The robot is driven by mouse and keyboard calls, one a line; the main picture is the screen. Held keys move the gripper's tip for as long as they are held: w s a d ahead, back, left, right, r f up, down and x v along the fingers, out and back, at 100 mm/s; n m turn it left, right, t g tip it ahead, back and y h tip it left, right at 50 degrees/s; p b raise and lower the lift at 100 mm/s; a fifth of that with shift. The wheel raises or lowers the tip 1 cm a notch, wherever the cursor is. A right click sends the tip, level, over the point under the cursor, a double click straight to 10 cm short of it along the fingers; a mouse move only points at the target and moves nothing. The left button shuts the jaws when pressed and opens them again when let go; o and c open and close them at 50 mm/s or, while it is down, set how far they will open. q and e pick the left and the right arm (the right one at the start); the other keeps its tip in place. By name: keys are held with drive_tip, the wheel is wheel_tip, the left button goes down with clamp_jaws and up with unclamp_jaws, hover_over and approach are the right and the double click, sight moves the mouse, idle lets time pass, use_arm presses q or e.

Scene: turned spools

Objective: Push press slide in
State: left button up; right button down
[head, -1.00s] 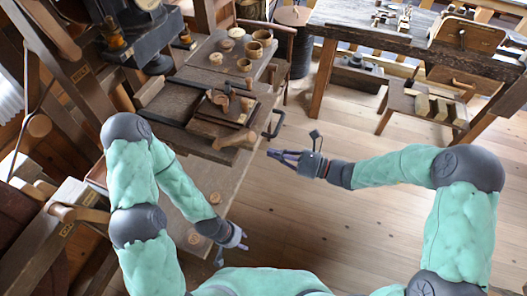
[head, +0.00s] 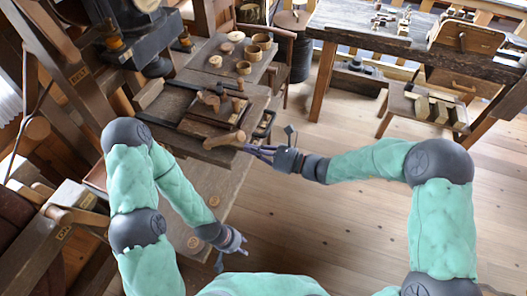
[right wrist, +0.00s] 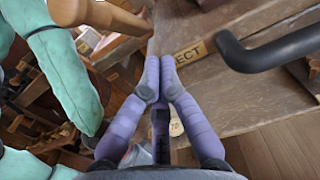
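The press (head: 135,50) is a dark machine at the upper left, with a wooden bed in front. On the bed lies a brown board, perhaps the slide (head: 205,125), with small turned pieces on it. A black bar handle (head: 266,123) stands at the bed's right edge, also in the right wrist view (right wrist: 275,48). My right gripper (head: 247,149) is beside the wooden handle's right end, fingertips together and empty; contact is unclear. My left gripper (head: 241,240) hangs low beside the bench, fingers too small to judge.
A workbench (head: 375,35) with a stool (head: 430,110) is at the upper right. Wooden floor (head: 350,220) is open between. A label reading "ECT" (right wrist: 190,52) shows in the right wrist view.

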drive_tip(key=x, duration=1)
drive_tip(key=shift+a+f, duration=0.1)
drive_tip(key=shift+a, duration=0.15)
drive_tip(key=shift+w+d, duration=0.1)
